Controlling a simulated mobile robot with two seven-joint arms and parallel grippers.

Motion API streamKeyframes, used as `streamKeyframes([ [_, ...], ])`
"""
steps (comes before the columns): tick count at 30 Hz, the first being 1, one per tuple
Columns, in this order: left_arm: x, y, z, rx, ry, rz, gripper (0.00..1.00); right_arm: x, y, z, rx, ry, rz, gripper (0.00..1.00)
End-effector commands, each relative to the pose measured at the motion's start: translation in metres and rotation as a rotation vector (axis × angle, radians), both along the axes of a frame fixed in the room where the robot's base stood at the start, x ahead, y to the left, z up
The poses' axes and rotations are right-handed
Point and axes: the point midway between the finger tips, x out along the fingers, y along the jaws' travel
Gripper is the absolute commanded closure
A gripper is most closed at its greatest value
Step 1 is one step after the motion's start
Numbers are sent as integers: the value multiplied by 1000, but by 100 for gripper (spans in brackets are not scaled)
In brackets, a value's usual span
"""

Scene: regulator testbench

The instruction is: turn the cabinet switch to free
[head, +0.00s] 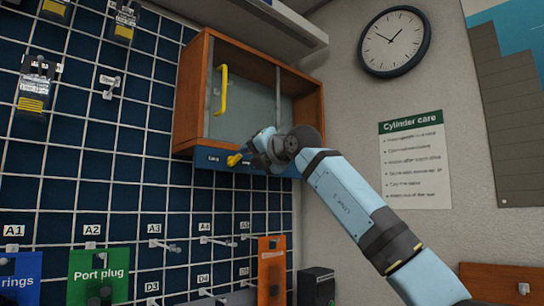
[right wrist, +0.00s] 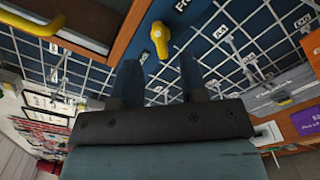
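The wooden cabinet (head: 190,95) hangs on the wall grid, with a yellow handle (head: 221,90) on its glass front. A blue strip (head: 205,156) runs along its lower edge and carries the small yellow switch (head: 234,160). My right gripper (head: 256,152) is just right of the switch in the head view. In the right wrist view the switch (right wrist: 160,38) shows beyond and between my open fingers (right wrist: 158,62), which look empty and apart from it. A partly cut-off label starting "Fre" is beside it. I cannot tell which setting the switch points to. My left gripper is out of view.
A wire grid (head: 120,170) with hooks and hanging parts covers the wall at left. A green "Port plug" card (head: 98,275) and an orange card (head: 272,270) are low down. A clock (head: 395,41) and a "Cylinder care" sheet (head: 414,160) are on the right wall.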

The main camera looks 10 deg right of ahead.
Motion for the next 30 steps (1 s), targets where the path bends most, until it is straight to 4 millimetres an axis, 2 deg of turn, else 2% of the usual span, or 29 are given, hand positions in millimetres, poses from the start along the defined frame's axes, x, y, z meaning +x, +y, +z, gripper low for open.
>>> streamKeyframes([
  [1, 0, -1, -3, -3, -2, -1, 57, -10, -9, -3, -2, -5, -1, 61],
  [6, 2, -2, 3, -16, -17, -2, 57, -41, -31, -2, -1, -3, -1, 61],
  [12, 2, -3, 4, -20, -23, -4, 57, -65, -48, -1, 0, -1, -1, 61],
  [18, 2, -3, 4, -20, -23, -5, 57, -73, -53, -1, 0, 2, -1, 61],
  [30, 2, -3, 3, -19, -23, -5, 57, -73, -53, -1, 0, 2, 0, 61],
])
